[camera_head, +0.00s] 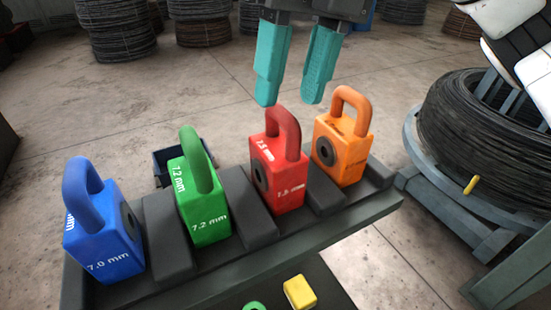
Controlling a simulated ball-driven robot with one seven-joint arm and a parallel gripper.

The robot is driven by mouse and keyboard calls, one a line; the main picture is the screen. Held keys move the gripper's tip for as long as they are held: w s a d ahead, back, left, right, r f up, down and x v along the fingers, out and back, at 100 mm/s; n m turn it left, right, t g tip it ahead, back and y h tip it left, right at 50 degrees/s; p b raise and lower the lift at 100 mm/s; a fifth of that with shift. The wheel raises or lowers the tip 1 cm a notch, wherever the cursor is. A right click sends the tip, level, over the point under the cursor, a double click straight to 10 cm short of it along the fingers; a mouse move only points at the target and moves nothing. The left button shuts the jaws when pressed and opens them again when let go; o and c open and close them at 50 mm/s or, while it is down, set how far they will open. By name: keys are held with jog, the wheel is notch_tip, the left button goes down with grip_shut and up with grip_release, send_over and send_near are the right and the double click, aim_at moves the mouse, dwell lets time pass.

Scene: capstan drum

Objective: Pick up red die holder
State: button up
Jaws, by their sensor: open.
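The red die holder (279,176) is a block with a loop handle on top and a dark round die in its left face. It stands upright in the dark rack (247,205), between the green die holder (201,204) and the orange die holder (341,150). My gripper (289,102) is open and empty, with two teal fingers pointing down. In the picture the fingertips are just above the red handle, one to its left and one to its right. I cannot tell their exact distance from the handle.
A blue die holder (102,234) stands at the rack's left end. A yellow block (299,292) and a green piece (254,305) lie on a lower surface in front. A large black wire coil (480,135) on a stand is at the right. More coils (117,30) stand behind.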

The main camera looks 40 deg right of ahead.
aim_at(285, 111)
jog(key=shift+w+a+f+p, duration=0.15)
jog(key=shift+f+p, duration=0.1)
jog(key=shift+f, duration=0.5)
jog(key=shift+s+a+f+p, duration=0.1)
jog(key=shift+a+f+p, duration=0.15)
jog(key=shift+f, duration=0.5)
jog(key=shift+w+a+f+p, duration=0.1)
jog(key=shift+f+p, duration=0.15)
jog(key=shift+f, duration=0.5)
jog(key=shift+c, duration=0.2)
grip_shut()
